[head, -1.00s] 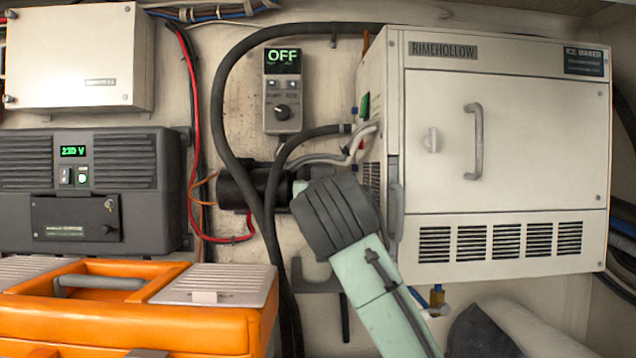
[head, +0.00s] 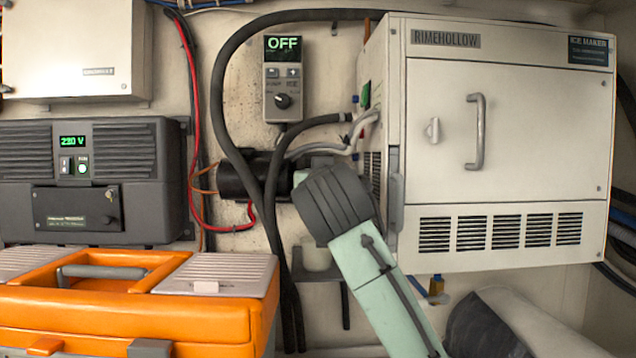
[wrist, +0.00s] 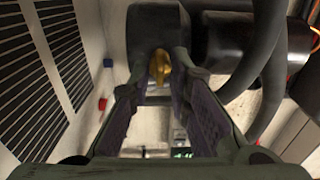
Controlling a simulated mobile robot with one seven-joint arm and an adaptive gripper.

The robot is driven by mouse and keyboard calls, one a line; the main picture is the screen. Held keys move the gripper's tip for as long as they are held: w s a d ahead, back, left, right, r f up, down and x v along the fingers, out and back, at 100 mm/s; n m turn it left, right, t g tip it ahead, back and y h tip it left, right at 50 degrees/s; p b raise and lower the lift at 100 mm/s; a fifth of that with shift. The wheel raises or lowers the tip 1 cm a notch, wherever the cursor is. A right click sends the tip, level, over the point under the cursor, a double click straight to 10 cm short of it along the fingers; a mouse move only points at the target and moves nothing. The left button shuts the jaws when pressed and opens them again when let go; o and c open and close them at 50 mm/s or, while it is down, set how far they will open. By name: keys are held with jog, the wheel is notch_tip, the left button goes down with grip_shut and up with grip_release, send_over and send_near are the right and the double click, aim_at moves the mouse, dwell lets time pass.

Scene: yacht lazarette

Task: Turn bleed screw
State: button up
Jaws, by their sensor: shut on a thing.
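In the wrist view a small brass-coloured bleed screw (wrist: 159,66) stands out in front of a dark rounded housing (wrist: 157,32). My gripper (wrist: 160,68) has its two fingertips on either side of the screw's head, closed on it. In the head view my arm's dark wrist and pale green link cover the gripper and the screw. The black cylindrical pump (head: 240,176) shows to the left of my wrist, with hoses in front of it.
The ice maker (head: 500,130) is close on the right. A control panel reading OFF (head: 283,80) is above the pump. Black hoses (head: 272,200) run close to my wrist's left. An orange toolbox (head: 130,310) is at lower left, below a grey power unit (head: 85,185).

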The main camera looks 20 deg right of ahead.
grip_shut()
jog(key=shift+n, duration=0.4)
jog(key=shift+f+n, duration=0.15)
jog(key=shift+n, duration=5.7)
jog(key=shift+f+n, duration=0.15)
jog(key=shift+n, duration=5.65)
jog(key=shift+f+n, duration=0.15)
jog(key=shift+n, duration=5.7)
